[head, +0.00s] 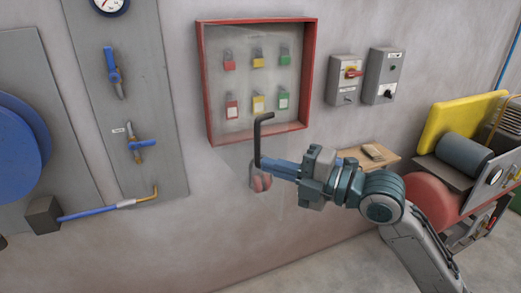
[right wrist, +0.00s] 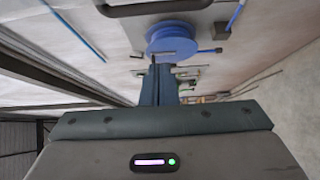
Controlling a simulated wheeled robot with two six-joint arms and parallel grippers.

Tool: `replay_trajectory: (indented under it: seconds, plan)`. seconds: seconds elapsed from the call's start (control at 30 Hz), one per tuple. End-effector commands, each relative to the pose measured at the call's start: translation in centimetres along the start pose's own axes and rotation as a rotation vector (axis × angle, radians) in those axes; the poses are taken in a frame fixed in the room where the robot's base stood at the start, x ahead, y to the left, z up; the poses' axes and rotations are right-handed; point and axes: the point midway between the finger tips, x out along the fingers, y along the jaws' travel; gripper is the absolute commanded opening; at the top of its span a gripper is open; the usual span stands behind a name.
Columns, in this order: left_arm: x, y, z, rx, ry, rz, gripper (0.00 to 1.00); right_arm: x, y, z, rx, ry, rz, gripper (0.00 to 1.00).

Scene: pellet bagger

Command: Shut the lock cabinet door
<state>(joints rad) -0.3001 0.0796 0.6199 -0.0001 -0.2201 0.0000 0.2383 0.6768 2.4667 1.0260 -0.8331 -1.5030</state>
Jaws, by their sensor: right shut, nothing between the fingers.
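The lock cabinet (head: 311,75) is a red-framed box on the wall with several red, yellow and green padlocks inside. A faint clear panel, seemingly its door (head: 284,200), shows below and in front of the cabinet, so the door looks open; its edges are hard to make out. A dark bar handle (head: 259,137) stands at the cabinet's lower right; a dark bar also shows at the top of the right wrist view (right wrist: 150,9). My right gripper (head: 264,166) is shut and empty, its tips close to the handle's lower end; contact cannot be told. My left gripper is out of view.
Two grey switch boxes (head: 345,80) are right of the cabinet. A small wooden shelf (head: 350,157) and a machine with a yellow part (head: 455,118) stand behind my right arm. A valve panel (head: 130,80) and blue reel (head: 15,150) are at left. A reddish object (head: 262,183) hangs below the cabinet.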

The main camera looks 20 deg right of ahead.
Motion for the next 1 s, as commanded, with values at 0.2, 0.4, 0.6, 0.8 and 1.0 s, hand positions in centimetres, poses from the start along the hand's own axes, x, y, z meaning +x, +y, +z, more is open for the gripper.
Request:
replay_trajectory:
  seconds: [0.2,0.4,0.6,0.8,1.0]
  plan:
    - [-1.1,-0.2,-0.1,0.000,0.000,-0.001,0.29,1.5,0.3,-0.1,0.004,0.004,0.004,0.00]
    - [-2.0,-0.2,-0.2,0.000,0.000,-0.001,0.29,3.1,0.3,-0.1,0.006,0.002,0.004,0.00]
    - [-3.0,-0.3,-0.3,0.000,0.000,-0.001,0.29,4.7,0.3,-0.1,0.005,0.002,0.001,0.00]
    - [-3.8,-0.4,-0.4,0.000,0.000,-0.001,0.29,6.1,0.2,-0.1,0.004,0.003,0.000,0.00]
    - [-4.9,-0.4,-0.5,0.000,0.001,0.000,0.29,6.0,0.2,1.1,-0.003,0.001,-0.006,0.00]
